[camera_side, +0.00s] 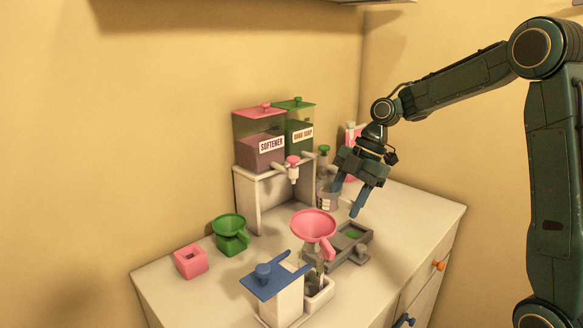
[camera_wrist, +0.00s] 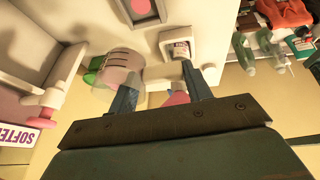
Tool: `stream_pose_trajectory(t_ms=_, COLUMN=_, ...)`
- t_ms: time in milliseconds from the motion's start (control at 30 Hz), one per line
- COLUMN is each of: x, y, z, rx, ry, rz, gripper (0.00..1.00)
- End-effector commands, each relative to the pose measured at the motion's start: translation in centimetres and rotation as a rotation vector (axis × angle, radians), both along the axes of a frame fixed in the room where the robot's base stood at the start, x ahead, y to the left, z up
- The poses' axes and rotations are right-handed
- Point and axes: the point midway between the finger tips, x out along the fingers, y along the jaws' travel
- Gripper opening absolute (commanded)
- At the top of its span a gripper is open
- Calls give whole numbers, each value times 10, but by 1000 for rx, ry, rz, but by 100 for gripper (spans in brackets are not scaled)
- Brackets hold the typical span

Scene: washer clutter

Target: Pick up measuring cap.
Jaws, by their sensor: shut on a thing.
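The measuring cap (camera_side: 327,199) is a grey, see-through cup with dark marks, beside the soap dispensers in the side view. In the wrist view the cup (camera_wrist: 121,68) lies left of the fingers, and its pale handle (camera_wrist: 163,74) runs between them. My gripper (camera_side: 348,199) points down at the cup's right side. In the wrist view my gripper (camera_wrist: 160,82) is shut on the handle. I cannot tell whether the cup's base touches the counter.
A softener dispenser (camera_side: 260,150) and a green hand soap dispenser (camera_side: 300,135) stand left of the cup.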

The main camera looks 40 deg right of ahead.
Motion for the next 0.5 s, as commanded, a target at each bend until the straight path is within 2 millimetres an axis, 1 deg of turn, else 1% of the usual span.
stream_pose_trajectory(t_ms=100, x=1, y=0, z=12, rx=-1, ry=-3, rz=0, gripper=18)
stream_pose_trajectory(t_ms=500, x=1, y=0, z=41, rx=0, ry=-3, rz=-1, gripper=18)
